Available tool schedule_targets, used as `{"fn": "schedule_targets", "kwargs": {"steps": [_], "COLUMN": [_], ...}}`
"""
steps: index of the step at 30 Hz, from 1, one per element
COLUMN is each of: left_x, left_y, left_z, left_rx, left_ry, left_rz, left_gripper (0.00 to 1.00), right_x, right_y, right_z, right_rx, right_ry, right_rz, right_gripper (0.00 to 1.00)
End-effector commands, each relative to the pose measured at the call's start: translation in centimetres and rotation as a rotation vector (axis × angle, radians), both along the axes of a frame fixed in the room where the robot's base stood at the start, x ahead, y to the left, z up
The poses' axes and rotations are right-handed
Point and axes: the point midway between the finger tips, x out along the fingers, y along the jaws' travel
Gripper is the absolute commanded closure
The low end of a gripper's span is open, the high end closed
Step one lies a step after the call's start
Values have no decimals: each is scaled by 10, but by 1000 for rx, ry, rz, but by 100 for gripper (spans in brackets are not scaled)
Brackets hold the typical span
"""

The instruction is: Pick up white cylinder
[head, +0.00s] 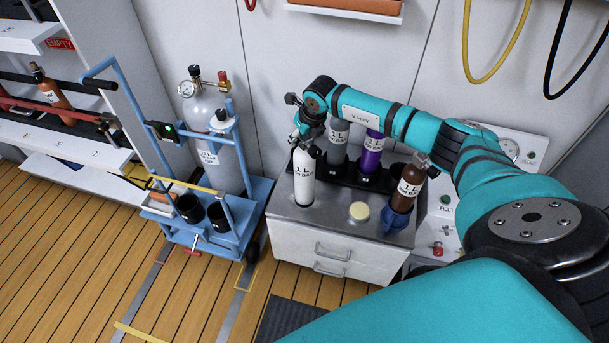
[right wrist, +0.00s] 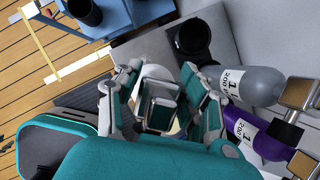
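The white cylinder (head: 304,180) with a "1 L" label stands upright at the left front of the grey cabinet top (head: 334,216). Part of the white cylinder (right wrist: 155,73) shows between the fingertips. I see no clear grip on it. My left gripper is not in view.
An empty black holder (right wrist: 191,38) shows in the right wrist view. A blue cart (head: 262,190) stands close on the left.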

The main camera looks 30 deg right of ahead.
Motion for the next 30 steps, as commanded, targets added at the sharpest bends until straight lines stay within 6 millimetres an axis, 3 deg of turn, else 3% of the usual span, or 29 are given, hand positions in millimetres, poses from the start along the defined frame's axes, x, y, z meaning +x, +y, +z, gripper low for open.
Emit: {"fn": "schedule_targets", "kwargs": {"steps": [1,9,23,30], "left_x": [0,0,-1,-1], "left_y": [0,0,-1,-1], "left_z": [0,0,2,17], "left_rx": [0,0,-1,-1], "left_ry": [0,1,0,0], "left_rz": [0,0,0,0], "left_gripper": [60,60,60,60], "right_x": [0,0,3,4], "right_y": [0,0,0,0], "right_z": [0,0,8,28], "right_rx": [0,0,1,1], "right_ry": [0,0,-12,-14], "right_rz": [0,0,-1,-1], "right_gripper": [68,100,100,100]}}
